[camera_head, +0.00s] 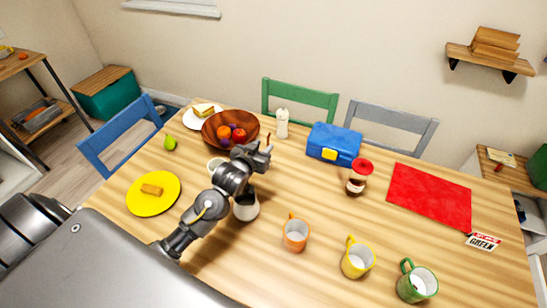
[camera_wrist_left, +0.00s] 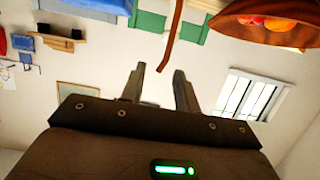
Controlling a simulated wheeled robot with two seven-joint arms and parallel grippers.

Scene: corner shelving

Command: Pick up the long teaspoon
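A thin brown stick, which may be the long teaspoon's handle, shows in the left wrist view (camera_wrist_left: 174,35), coming down from the top edge just past the fingertips. In the head view a short brown piece of it (camera_head: 268,139) shows beside my left gripper (camera_head: 262,152); the rest is hidden. My left gripper is open and empty in the left wrist view (camera_wrist_left: 158,70), its two fingers apart. A white mug (camera_head: 247,208) stands on the table, partly hidden below my left arm. I cannot tell whether the stick stands in it. My right gripper is not in view.
The wooden bowl of fruit (camera_head: 210,130) stands just behind my left gripper. A white bottle (camera_head: 282,124), blue lunch box (camera_head: 333,146) and red-lidded jar (camera_head: 357,180) stand to the right. Orange (camera_head: 295,236), yellow (camera_head: 357,262) and green (camera_head: 414,285) mugs stand in front.

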